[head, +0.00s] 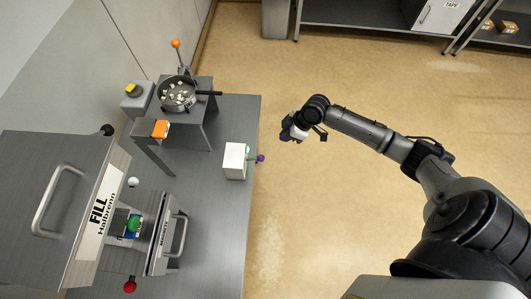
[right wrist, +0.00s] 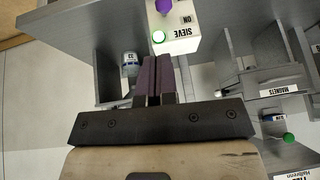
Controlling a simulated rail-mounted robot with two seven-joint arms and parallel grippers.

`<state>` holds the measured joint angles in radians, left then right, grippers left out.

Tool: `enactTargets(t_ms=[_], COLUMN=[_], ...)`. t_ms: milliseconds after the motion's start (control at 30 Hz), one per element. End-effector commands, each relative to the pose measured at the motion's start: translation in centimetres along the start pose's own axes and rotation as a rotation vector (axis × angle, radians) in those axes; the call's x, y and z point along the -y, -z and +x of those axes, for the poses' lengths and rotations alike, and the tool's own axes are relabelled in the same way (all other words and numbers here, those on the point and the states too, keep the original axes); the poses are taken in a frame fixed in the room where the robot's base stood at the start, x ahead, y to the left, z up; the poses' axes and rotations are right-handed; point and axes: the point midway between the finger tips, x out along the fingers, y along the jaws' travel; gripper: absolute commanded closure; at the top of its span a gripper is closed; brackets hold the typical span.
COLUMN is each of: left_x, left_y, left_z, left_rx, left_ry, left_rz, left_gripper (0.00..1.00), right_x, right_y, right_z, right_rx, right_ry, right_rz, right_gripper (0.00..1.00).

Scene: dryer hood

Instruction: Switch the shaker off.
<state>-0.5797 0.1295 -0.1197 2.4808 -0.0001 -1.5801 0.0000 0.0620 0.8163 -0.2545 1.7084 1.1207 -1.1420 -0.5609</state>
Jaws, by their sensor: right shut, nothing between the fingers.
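A white switch box (head: 235,161) stands at the right edge of the grey table. A purple knob (head: 261,158) sticks out from its right side, beside a green spot. My left gripper is out of view.
A yellow-topped button box (head: 132,90), an orange block (head: 160,129) and an orange-tipped lever (head: 176,44) are near the pan. A cabinet labelled FILL (head: 65,200) with a handle stands at the left. The floor (head: 310,210) beside the table is clear.

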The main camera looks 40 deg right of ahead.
Motion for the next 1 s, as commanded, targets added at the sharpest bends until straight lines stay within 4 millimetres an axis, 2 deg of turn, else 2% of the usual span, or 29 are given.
enactTargets(t_ms=[167, 333, 800, 1000], left_x=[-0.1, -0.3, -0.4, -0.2], left_y=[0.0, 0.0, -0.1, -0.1], left_z=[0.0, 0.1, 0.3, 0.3], left_rx=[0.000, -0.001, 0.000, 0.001], left_ry=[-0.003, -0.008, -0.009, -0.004], left_rz=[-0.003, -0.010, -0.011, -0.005], left_gripper=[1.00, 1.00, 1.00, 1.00], right_x=[0.0, 0.1, 0.1, 0.3], right_y=[0.0, 0.0, 0.0, 0.0], right_z=[0.1, 1.4, 9.9, 12.3], right_rx=[0.000, -0.001, 0.000, 0.001], right_ry=[0.000, 0.001, 0.001, 0.001], right_rz=[0.001, 0.002, 0.003, 0.003], right_gripper=[1.00, 1.00, 1.00, 1.00])
